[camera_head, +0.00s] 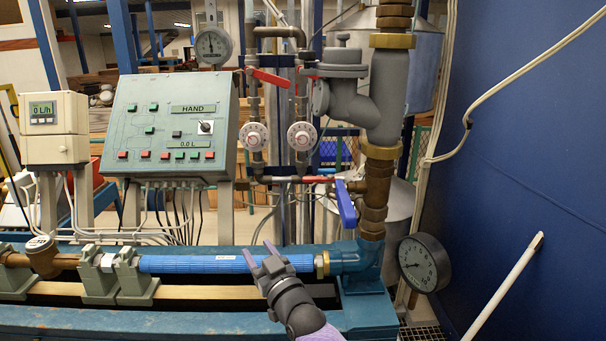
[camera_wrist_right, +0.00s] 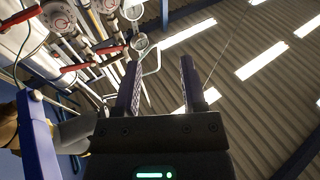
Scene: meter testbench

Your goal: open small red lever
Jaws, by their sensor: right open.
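Several red levers show on the pipework in the camera_head view, and I cannot tell for certain which is the small one. A larger-looking red lever (camera_head: 268,77) slants at the upper left valve. A short red handle (camera_head: 312,179) lies roughly level on the lower pipe. In the right wrist view, red levers show at the upper left, one of them a red handle (camera_wrist_right: 75,68) left of the fingers. My right gripper (camera_head: 261,254) is open and empty, in front of the blue horizontal pipe, below and apart from the levers. My left gripper is not in view.
A blue lever (camera_head: 346,203) hangs at the brass pipe, right of the red handle. A pressure gauge (camera_head: 424,263) stands at the lower right. A control box (camera_head: 172,125) fills the left. The blue pipe (camera_head: 195,264) runs across the bench.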

